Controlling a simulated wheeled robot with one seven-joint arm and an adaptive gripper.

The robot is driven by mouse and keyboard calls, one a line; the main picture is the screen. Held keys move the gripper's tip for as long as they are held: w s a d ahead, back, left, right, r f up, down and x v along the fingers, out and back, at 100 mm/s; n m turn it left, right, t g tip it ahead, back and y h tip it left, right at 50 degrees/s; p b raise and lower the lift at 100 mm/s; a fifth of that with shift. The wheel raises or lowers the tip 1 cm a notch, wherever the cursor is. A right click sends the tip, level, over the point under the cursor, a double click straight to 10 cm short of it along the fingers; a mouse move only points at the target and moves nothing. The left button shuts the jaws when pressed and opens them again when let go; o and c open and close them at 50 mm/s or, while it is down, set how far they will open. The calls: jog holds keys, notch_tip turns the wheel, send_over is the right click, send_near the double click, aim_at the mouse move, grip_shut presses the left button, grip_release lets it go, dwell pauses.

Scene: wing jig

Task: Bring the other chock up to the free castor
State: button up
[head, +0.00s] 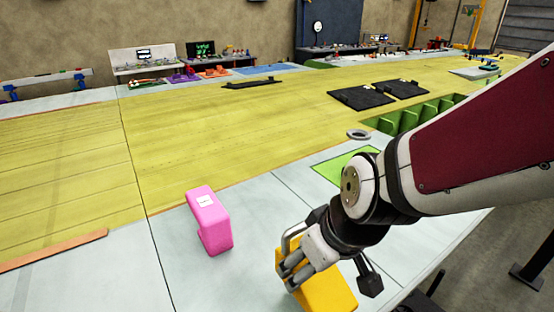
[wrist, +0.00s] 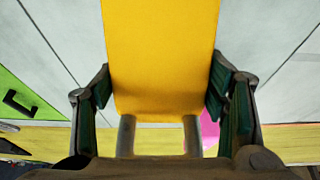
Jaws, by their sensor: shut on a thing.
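A yellow block (head: 330,292), which I take to be the chock, is in my gripper (head: 300,262) at the lower middle of the head view. In the wrist view the yellow block (wrist: 161,50) fills the space between the two dark finger pads, with two grey metal posts at its near end. My gripper is shut on it. The block is over or on the pale grey surface; I cannot tell if it touches. A pink block (head: 209,222) with a white label stands on that surface to the left of my gripper, apart from it. I cannot make out any castor.
The pale surface (head: 98,285) between the pink block and the left edge is mostly clear. A large yellow panel (head: 190,130) lies beyond. A grey ring (head: 359,134), a green-lined opening (head: 425,117) and dark plates (head: 362,96) are farther back. Benches line the wall.

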jog(key=w+a, duration=0.2)
jog(key=w, duration=0.3)
jog(key=w+a+f, duration=0.1)
jog(key=w+a, duration=0.1)
jog(key=w, duration=0.3)
jog(key=w+a, duration=0.2)
jog(key=w, duration=0.3)
jog(key=shift+f, duration=0.2)
jog(key=shift+f+p, duration=0.5)
jog(key=shift+f, duration=1.25)
jog(key=shift+f, duration=0.1)
jog(key=o, duration=1.9)
jog(key=shift+f, duration=0.1)
jog(key=shift+o, duration=0.2)
